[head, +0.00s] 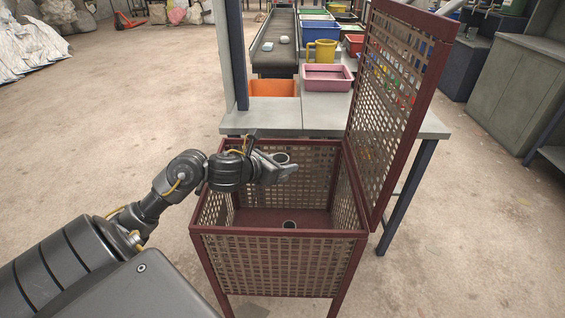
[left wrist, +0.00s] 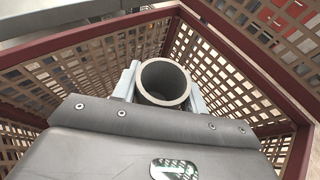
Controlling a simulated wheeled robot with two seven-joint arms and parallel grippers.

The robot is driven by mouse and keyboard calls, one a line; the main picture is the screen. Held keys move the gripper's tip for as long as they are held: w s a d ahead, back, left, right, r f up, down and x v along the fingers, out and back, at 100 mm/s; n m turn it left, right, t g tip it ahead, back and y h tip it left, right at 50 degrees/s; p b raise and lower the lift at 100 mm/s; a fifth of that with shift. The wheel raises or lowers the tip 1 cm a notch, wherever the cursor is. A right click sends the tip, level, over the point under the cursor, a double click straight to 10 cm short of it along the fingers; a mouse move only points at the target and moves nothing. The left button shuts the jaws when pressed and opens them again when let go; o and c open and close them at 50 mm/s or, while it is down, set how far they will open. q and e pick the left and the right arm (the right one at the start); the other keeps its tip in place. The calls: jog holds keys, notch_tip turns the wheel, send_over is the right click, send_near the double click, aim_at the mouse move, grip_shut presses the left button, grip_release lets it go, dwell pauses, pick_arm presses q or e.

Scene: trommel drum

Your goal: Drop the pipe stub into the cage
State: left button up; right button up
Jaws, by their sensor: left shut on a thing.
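The pipe stub (left wrist: 165,82) is a grey open-ended tube between the two fingers of my left gripper (head: 282,168). In the head view the pipe stub (head: 281,157) shows as a small grey ring beside the fingertips. The cage (head: 280,234) is a dark red frame with perforated mesh walls, and its lid (head: 393,75) stands open on the right. My left gripper is shut on the stub inside the cage opening, near rim height towards the back. The mesh walls (left wrist: 75,62) surround the stub in the left wrist view. My right gripper is not in view.
A conveyor (head: 275,45) runs behind.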

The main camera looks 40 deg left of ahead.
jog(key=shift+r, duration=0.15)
pick_arm(q)
jog(key=o, duration=1.1)
jog(key=shift+c, duration=0.2)
jog(key=shift+s, duration=0.2)
jog(key=p+v, duration=0.4)
jog(key=v, duration=0.6)
jog(key=shift+s, duration=0.15)
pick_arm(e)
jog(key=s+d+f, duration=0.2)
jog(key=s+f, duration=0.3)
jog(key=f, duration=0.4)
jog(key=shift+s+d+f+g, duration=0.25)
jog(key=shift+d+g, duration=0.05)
pick_arm(q)
jog(key=shift+r, duration=0.2)
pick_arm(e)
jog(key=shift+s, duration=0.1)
